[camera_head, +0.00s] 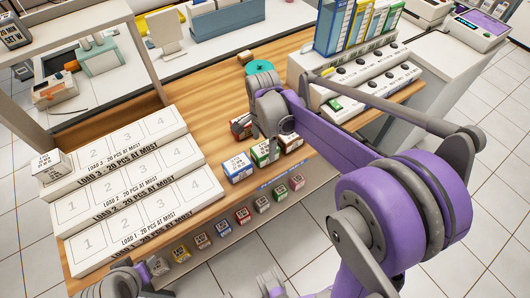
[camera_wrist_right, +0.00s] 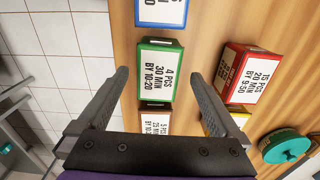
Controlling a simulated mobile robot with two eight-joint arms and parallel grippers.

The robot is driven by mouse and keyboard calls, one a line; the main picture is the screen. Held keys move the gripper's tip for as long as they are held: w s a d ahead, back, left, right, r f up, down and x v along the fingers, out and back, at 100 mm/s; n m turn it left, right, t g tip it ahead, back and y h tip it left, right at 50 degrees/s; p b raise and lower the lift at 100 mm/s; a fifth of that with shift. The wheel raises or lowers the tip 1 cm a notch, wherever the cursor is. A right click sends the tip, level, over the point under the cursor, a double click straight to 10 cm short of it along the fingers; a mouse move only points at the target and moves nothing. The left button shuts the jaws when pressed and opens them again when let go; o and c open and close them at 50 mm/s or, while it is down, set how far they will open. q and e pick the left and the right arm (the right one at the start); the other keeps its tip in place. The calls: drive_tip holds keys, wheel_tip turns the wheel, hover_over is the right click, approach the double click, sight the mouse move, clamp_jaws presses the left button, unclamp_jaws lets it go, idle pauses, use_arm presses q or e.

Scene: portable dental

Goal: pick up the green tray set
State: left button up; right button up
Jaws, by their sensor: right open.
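The green tray set (camera_wrist_right: 157,70) is a green box with a white top label reading "4 PCS 30 MIN BY 10:20". It lies between the spread fingers of my right gripper (camera_wrist_right: 173,78) in the wrist view, with both fingers apart from it. In the head view the green tray set (camera_head: 260,153) stands on the wooden counter between a blue and a brown box. My right gripper (camera_head: 271,135) hangs over it and hides part of it. My left gripper (camera_head: 125,281) shows partly at the lower left; its fingers are unclear.
The blue box (camera_head: 237,167) and brown box (camera_wrist_right: 155,122) stand close on either side. A red box (camera_wrist_right: 251,74), a yellow box (camera_wrist_right: 239,117) and a teal round lid (camera_wrist_right: 286,146) are farther back. White numbered load racks (camera_head: 140,213) fill the counter's left.

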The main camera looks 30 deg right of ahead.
sight(265, 148)
wheel_tip(265, 148, down, 5)
drive_tip(key=shift+s+d+r, duration=0.1)
drive_tip(key=shift+d+r, duration=0.05)
clamp_jaws()
idle(0.5)
